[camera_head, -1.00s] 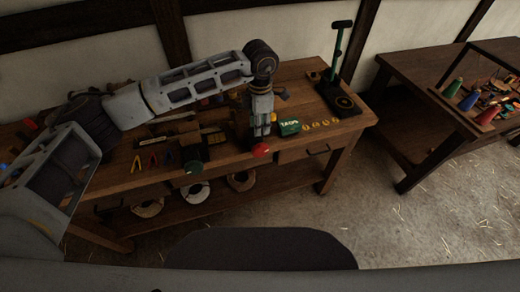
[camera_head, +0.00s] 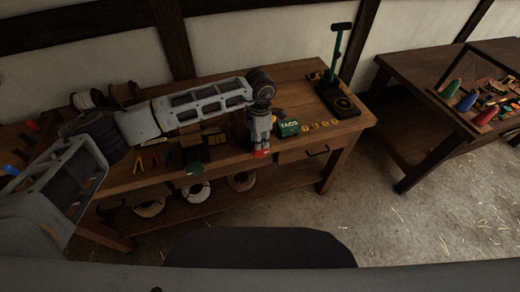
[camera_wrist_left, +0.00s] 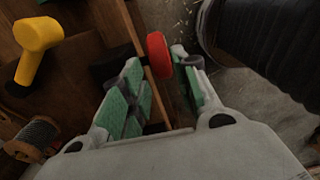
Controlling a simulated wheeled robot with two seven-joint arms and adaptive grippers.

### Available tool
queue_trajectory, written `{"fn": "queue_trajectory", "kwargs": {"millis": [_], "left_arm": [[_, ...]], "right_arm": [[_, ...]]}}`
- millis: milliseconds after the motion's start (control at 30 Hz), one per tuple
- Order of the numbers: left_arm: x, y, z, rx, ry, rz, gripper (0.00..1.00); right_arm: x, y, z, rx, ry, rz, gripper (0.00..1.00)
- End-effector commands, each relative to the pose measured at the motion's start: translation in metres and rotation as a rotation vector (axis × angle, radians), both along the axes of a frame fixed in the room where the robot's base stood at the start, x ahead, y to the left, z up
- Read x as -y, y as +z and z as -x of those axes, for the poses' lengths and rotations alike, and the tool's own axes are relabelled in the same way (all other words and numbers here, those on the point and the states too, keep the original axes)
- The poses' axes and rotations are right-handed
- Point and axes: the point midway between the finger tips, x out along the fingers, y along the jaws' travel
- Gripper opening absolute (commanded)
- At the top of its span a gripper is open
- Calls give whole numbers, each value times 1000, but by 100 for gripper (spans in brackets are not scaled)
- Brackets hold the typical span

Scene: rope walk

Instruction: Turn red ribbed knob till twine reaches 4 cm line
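The red knob (camera_head: 262,154) is at the front edge of the wooden bench, partly covered by my left gripper (camera_head: 261,147). The ribs are too small to make out. The twine and the 4 cm line cannot be made out in either view. My right gripper is not in view.
A black stand with a green post (camera_head: 337,50) is farther right. A yellow T-shaped piece (camera_wrist_left: 38,42) and a spool (camera_wrist_left: 35,137) lie beside the fingers in the wrist view.

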Motion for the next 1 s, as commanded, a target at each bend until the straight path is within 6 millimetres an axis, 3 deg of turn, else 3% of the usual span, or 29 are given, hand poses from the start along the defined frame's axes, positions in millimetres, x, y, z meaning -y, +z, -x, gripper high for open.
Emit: {"fn": "queue_trajectory", "kwargs": {"millis": [500,1000], "left_arm": [[0,-61,1,-3,0,-1,30],[0,-71,0,0,0,-1,28]], "right_arm": [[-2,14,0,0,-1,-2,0],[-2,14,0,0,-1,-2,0]]}}
